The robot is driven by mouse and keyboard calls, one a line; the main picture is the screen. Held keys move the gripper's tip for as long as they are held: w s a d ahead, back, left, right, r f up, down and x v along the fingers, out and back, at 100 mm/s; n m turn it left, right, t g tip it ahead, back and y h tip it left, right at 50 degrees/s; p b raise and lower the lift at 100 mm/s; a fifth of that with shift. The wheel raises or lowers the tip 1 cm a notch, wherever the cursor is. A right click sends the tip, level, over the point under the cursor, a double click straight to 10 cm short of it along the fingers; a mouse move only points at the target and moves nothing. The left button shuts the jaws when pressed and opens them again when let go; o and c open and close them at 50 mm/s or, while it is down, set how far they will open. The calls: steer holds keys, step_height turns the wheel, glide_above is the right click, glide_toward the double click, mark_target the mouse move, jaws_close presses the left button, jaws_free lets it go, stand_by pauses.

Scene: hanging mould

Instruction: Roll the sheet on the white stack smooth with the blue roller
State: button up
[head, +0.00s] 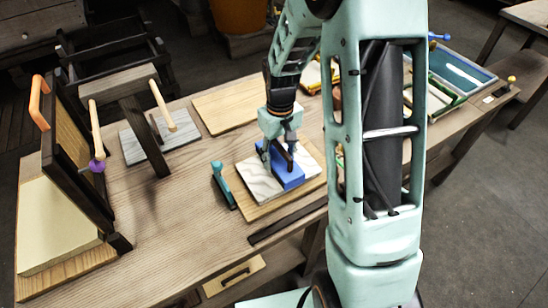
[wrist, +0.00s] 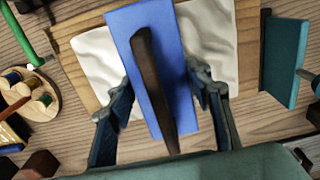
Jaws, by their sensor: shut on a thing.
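The blue roller (head: 288,172) looks like a flat blue slab with a dark bar handle along its top. It also shows in the wrist view (wrist: 138,22). My gripper (head: 277,145) is shut on it from above, a finger at each long side in the wrist view (wrist: 163,88). The roller is over the right part of the white, wrinkled sheet (head: 257,180), which shows on both sides of it in the wrist view (wrist: 100,55). The sheet covers the white stack, on a pale wooden board (head: 248,210). Whether the roller's underside touches the sheet is hidden.
A teal tool (head: 222,185) lies just left of the board. A hinged dark frame (head: 80,140) with an orange handle stands at the far left. A grey slab (head: 130,145) and a bare board (head: 225,105) lie behind. My arm hides part of the right side.

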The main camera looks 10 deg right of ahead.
steer(key=shift+w+d, duration=0.45)
steer(key=shift+d, duration=0.9)
steer(key=shift+w+d, duration=0.4)
steer(key=shift+d, duration=0.95)
steer(key=shift+w+d, duration=0.45)
steer(key=shift+d, duration=0.9)
steer(key=shift+s+a+b, duration=0.1)
steer(key=shift+s+a, duration=0.45)
steer(key=shift+a, duration=1.2)
steer(key=shift+s+a+b, duration=0.1)
steer(key=shift+s+a, duration=0.5)
steer(key=shift+a, duration=1.1)
steer(key=shift+s+a+b, duration=0.1)
steer(key=shift+s+a, duration=0.45)
steer(key=shift+a, duration=1.2)
steer(key=shift+s+a+f+b, duration=0.15)
steer(key=shift+s+a, duration=0.2)
steer(key=shift+a, duration=0.65)
steer(key=shift+s+a+r+b, duration=0.1)
steer(key=shift+s+a, duration=0.2)
steer(key=shift+a, duration=0.65)
steer(key=shift+s+a+f+b, duration=0.15)
steer(key=shift+s+a, duration=0.2)
steer(key=shift+a, duration=0.65)
steer(key=shift+c, duration=0.6)
steer(key=shift+r, duration=0.1)
